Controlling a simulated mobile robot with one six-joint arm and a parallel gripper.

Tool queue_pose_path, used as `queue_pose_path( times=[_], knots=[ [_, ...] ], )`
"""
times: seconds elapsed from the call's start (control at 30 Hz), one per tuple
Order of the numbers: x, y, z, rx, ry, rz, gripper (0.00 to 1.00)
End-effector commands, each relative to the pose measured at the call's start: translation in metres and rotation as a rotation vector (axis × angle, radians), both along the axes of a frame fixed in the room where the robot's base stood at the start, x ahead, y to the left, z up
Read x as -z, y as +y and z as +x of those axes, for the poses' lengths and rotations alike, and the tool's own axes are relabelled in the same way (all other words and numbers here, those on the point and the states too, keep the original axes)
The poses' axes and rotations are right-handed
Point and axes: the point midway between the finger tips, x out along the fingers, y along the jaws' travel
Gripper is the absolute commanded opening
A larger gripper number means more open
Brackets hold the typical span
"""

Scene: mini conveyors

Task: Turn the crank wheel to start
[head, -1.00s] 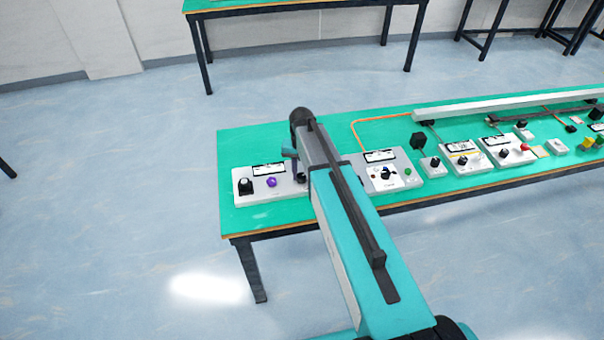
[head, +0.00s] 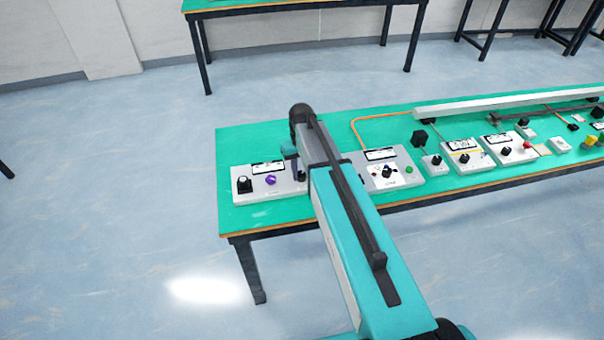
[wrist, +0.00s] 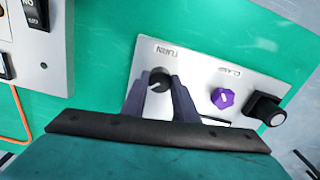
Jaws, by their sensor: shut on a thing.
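The crank wheel appears as a small dark round knob (wrist: 158,82) under the word TURN on a light grey panel (wrist: 205,75). In the wrist view my gripper (wrist: 159,84) has one finger on each side of the knob and is shut on it. In the head view my gripper (head: 297,168) is over the right end of the same panel (head: 252,195), partly behind my arm. The knob's turn angle is hard to tell.
On the same panel are a purple knob (wrist: 223,98) and a black knob (wrist: 267,109). Another control box (head: 408,175) stands close to the right of my arm on the green table (head: 232,150). More devices line the table further right.

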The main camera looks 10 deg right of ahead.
Motion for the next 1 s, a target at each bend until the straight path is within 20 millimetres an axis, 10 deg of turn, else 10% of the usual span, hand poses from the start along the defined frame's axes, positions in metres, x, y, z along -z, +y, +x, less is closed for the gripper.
queue_pose_path(
  times=[1.0],
  knots=[
    [-0.0003, 0.0006, 0.0, -0.793, 0.0, -0.001, 0.04]
  ],
)
